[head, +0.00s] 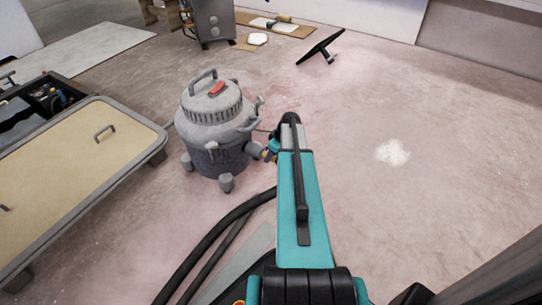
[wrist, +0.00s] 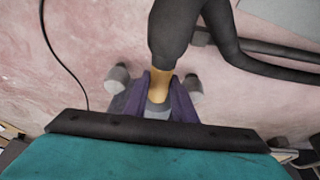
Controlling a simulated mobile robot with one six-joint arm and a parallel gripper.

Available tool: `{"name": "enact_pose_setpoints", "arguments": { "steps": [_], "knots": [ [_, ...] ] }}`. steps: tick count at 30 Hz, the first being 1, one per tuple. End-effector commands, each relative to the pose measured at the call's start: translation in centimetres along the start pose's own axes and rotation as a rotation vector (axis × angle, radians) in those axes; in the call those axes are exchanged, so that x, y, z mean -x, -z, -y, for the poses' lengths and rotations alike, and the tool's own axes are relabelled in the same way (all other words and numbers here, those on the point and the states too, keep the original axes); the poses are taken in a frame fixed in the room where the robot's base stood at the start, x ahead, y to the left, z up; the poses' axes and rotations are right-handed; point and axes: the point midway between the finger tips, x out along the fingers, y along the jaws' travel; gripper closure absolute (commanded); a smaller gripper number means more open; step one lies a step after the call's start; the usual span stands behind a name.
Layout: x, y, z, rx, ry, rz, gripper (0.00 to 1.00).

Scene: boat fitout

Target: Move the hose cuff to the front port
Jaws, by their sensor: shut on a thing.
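The grey shop vacuum (head: 212,125) stands on the floor left of centre in the head view, with a grey port (head: 254,150) low on its right side. My gripper (head: 270,149) is at this port, partly hidden behind my teal arm, and is shut on the hose cuff. The cuff's yellow band (wrist: 160,83) shows in the wrist view, with the black hose (wrist: 174,35) running up from it. The band lines up with a grey round end (wrist: 157,107) below it. I cannot tell whether the cuff is seated in the port or just touching it.
The black hose (head: 205,245) curves across the floor at the lower left. A tan-topped platform (head: 80,180) stands at the left. A dark flat tool (head: 318,47) lies toward the back. The floor on the right is mostly clear around a white patch (head: 392,152).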

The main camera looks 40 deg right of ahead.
Motion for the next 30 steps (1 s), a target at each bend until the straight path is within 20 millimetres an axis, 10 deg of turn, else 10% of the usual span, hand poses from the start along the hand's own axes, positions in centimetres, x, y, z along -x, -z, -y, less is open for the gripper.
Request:
{"name": "enact_pose_setpoints", "arguments": {
  "steps": [1, 2, 6, 20, 30],
  "knots": [
    [-0.1, 0.9, 0.0, 0.001, -0.002, -0.017, 1.00],
    [-0.1, 0.9, 0.0, 0.001, -0.002, -0.017, 0.74],
    [-0.1, 0.8, 0.0, 0.000, -0.001, -0.014, 0.54],
    [0.6, 0.5, 0.0, -0.001, -0.001, -0.010, 0.54],
    [4.9, 0.5, 0.1, -0.002, -0.002, -0.010, 0.54]
  ]
}}
